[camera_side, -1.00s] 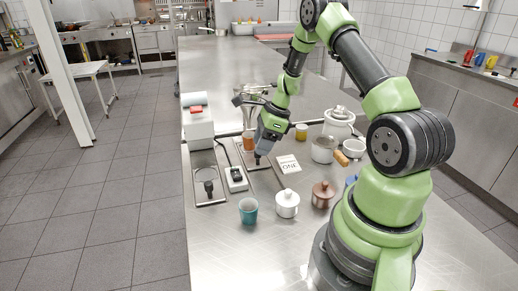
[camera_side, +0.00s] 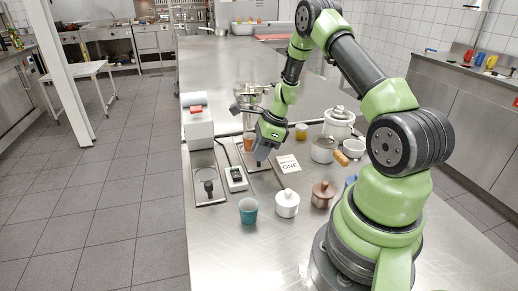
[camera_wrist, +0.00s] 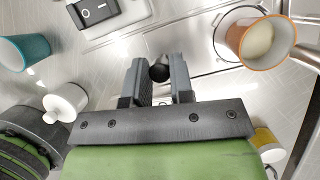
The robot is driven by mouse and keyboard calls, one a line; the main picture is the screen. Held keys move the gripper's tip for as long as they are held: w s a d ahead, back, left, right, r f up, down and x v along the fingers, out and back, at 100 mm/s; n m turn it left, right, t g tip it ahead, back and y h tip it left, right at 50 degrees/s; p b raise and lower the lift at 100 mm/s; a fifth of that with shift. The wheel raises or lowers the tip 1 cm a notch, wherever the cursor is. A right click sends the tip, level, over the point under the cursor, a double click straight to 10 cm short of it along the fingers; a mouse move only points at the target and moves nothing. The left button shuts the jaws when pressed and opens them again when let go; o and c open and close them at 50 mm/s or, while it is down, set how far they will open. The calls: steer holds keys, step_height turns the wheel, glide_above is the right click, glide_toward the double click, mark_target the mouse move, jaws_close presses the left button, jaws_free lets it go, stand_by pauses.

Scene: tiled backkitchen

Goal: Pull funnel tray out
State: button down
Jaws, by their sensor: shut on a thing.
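My gripper (camera_side: 259,162) points down over the steel counter, low above a flat metal panel (camera_side: 250,158) let into the top. In the wrist view its two grey fingers (camera_wrist: 160,82) are closed around a dark round knob (camera_wrist: 159,71). The knob's lower part is hidden between the fingers. I take this as the funnel tray's handle, but how it joins the tray is hidden. A bright metal plate with a curved edge (camera_wrist: 205,52) lies just beyond the fingers. An orange cup (camera_wrist: 254,42) stands beyond it; it also shows behind my gripper in the side view (camera_side: 249,140).
A switch box (camera_side: 236,179) and a panel with a black-knobbed part (camera_side: 208,189) lie left of my gripper. A card marked ONE (camera_side: 287,164) lies right. A teal cup (camera_side: 248,211), white pot (camera_side: 287,204) and brown pot (camera_side: 323,195) stand in front. The front-left counter is clear.

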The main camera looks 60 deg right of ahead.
steer(key=s+a, duration=0.3)
steer(key=shift+a, duration=0.1)
steer(key=shift+w, duration=0.1)
steer(key=c, duration=1)
jaws_free()
steer(key=shift+r, duration=0.1)
steer(key=v, duration=0.9)
steer(key=shift+r, duration=0.35)
